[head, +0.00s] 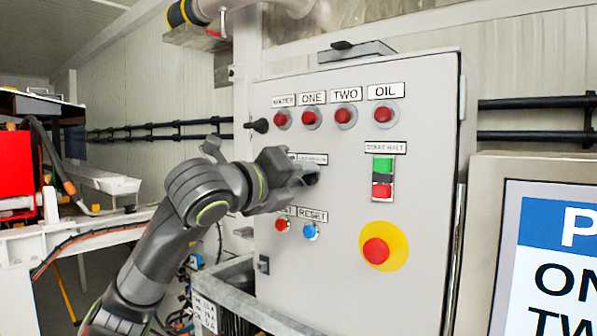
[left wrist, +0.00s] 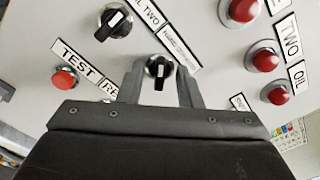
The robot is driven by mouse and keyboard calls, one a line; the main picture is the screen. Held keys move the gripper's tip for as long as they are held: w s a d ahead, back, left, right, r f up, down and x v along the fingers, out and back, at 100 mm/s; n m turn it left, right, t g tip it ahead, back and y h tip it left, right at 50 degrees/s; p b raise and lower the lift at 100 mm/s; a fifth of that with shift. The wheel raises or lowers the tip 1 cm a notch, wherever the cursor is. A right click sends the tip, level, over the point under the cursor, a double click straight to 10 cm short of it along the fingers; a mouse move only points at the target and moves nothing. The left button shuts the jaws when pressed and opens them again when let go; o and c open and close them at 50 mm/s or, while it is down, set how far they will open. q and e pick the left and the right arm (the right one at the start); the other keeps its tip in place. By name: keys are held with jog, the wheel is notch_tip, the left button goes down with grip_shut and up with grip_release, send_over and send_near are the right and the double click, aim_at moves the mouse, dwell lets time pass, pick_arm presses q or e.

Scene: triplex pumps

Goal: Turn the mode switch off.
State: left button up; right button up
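A grey control box (head: 330,250) faces me in the head view. My left gripper (head: 312,175) is at its front, below a small label (head: 312,159) that is too blurred to read. In the left wrist view, a black rotary switch (left wrist: 159,72) with a white mark sits between the two fingers of the left gripper (left wrist: 161,86). The fingers are apart, one on each side, with no clear grip on the knob. A small label (left wrist: 181,48), hard to read, is beside this switch, which appears to be the mode switch. The gripper hides it in the head view.
A second black switch (left wrist: 114,22) is close by in the left wrist view. The red TEST button (head: 282,225) and blue RESET button (head: 310,232) are below the gripper. A green and red start/halt button (head: 383,178) and a red emergency button (head: 376,251) are to the right.

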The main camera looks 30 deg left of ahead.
pick_arm(q)
jog(key=shift+w, duration=0.1)
jog(key=shift+c, duration=0.3)
grip_shut()
jog(key=shift+f+m, duration=0.1)
jog(key=shift+m, duration=0.2)
jog(key=m+b, duration=0.1)
jog(key=m, duration=0.1)
jog(key=shift+d+m+b, duration=0.1)
jog(key=shift+m+b, duration=0.2)
jog(key=shift+m, duration=0.9)
jog(key=shift+m+b, duration=0.3)
jog(key=shift+m, duration=1.5)
